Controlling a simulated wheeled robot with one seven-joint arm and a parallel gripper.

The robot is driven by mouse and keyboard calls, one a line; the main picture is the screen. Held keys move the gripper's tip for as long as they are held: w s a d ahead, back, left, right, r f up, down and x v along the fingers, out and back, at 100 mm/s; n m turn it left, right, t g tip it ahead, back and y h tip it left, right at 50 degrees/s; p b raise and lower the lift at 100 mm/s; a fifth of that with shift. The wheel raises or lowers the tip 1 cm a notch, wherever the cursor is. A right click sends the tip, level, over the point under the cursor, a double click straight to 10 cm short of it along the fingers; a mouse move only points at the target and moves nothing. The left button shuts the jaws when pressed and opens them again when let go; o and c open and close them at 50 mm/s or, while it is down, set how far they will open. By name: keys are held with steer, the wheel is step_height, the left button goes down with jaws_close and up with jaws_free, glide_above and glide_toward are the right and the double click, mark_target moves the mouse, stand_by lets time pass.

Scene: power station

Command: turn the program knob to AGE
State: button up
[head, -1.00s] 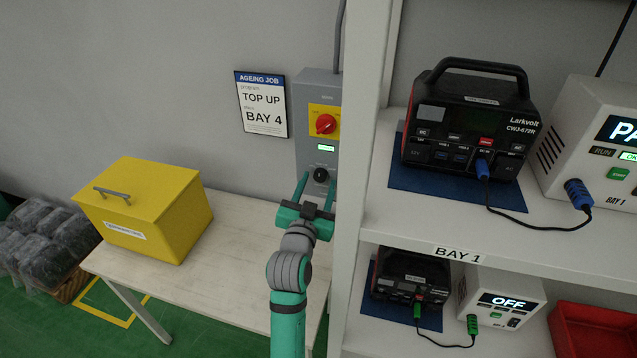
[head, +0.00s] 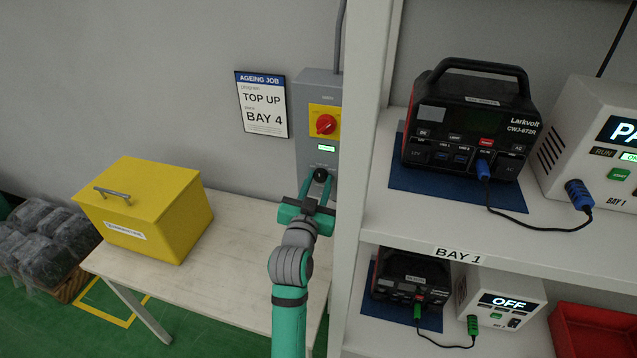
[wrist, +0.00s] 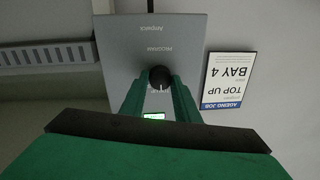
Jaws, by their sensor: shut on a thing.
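The program knob (head: 320,175) is a small black round knob low on a grey control box (head: 318,88). In the wrist view, which is upside down, the knob (wrist: 159,77) shows between my two fingertips, with a pale pointer mark on it. My gripper (head: 320,182) is shut on the knob from the front, a finger on each side. In the wrist view, PROGRAM is printed on the box by the knob. Part of the lettering on the other side is hidden by the fingers, and I cannot read AGE.
A red rotary switch (head: 326,124) on a yellow plate and a small lit green display (head: 326,148) sit above the knob. A white shelf post (head: 365,150) stands close on the right. A yellow box (head: 150,208) rests on the table at left.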

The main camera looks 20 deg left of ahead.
steer(key=n, duration=0.5)
steer(key=shift+r, duration=0.1)
steer(key=shift+n+g+h, duration=0.3)
steer(key=shift+n, duration=1.7)
steer(key=shift+a, duration=0.1)
steer(key=o, duration=1)
steer(key=shift+o, duration=0.2)
steer(key=s, duration=1)
steer(key=shift+s+d+r, duration=0.25)
steer(key=shift+s+d, duration=0.15)
steer(key=shift+d, duration=0.05)
